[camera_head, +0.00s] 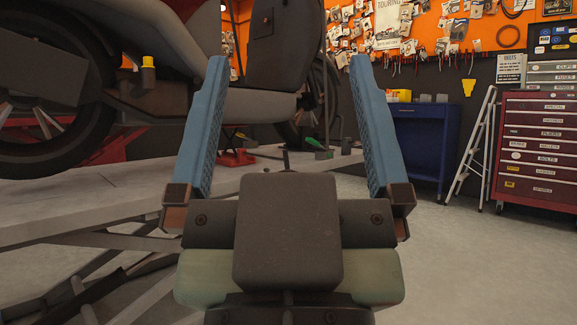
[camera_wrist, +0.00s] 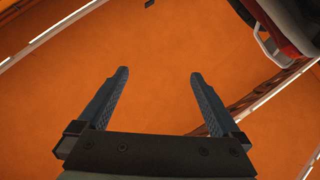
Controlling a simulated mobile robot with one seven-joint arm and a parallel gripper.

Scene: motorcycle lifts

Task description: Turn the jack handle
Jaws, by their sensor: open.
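My gripper (camera_head: 288,64) is open and empty, its two blue fingers raised wide apart in the head view. It also shows open in the wrist view (camera_wrist: 159,75), with nothing between the fingers. A small red jack-like piece (camera_head: 237,157) sits on the lift platform (camera_head: 110,190), beyond my left finger and partly hidden by it. A green-handled item (camera_head: 315,143) lies on the platform to its right, beyond my gripper. I cannot tell which part is the jack handle. My gripper touches neither piece.
A motorcycle (camera_head: 275,45) stands over the platform at the left and centre. A blue cabinet (camera_head: 420,140), a stepladder (camera_head: 472,150) and a red tool chest (camera_head: 540,145) stand at the right. The floor at the right is clear.

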